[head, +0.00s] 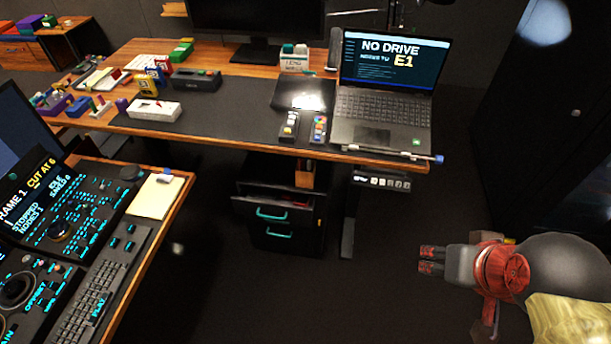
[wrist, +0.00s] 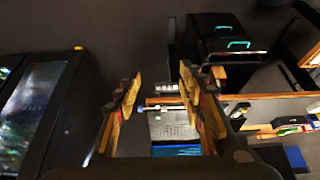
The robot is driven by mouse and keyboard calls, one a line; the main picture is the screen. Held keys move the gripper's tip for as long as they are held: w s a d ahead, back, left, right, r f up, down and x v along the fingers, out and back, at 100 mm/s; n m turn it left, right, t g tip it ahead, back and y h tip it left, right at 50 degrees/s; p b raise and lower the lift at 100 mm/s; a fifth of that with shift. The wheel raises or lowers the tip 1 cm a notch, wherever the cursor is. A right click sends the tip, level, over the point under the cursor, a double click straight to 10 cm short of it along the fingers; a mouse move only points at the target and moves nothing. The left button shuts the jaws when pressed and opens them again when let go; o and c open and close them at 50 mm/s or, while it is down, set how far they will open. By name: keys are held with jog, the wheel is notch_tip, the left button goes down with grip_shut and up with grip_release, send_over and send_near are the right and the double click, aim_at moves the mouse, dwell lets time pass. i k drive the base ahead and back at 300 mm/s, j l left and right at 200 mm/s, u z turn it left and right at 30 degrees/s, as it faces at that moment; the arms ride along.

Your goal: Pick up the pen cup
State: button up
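No pen cup shows clearly. A dark upright cylinder (head: 334,49) stands left of the laptop at the back of the wooden desk; I cannot tell whether it is a cup or a speaker. A white labelled holder (head: 294,62) with pale and green tops stands just left of it. My gripper (head: 428,260) is at the lower right in the head view, over the floor, apart from the desk. In the wrist view my gripper (wrist: 158,88) has its two fingers spread with nothing between them. The laptop and desk edge show beyond the fingers.
The open laptop (head: 385,105) sits at the desk's right end, with a rod along the front edge. A drawer cabinet (head: 283,238) with an open drawer stands below. A console (head: 75,235) fills the left. A dark cabinet (head: 545,115) stands right. Floor between desk and gripper is clear.

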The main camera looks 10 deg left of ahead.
aim_at(303, 178)
jog(key=i+j+z, duration=0.1)
jog(key=j+z, duration=0.15)
jog(key=j, duration=0.65)
jog(key=j+z, duration=0.3)
jog(key=j, duration=0.6)
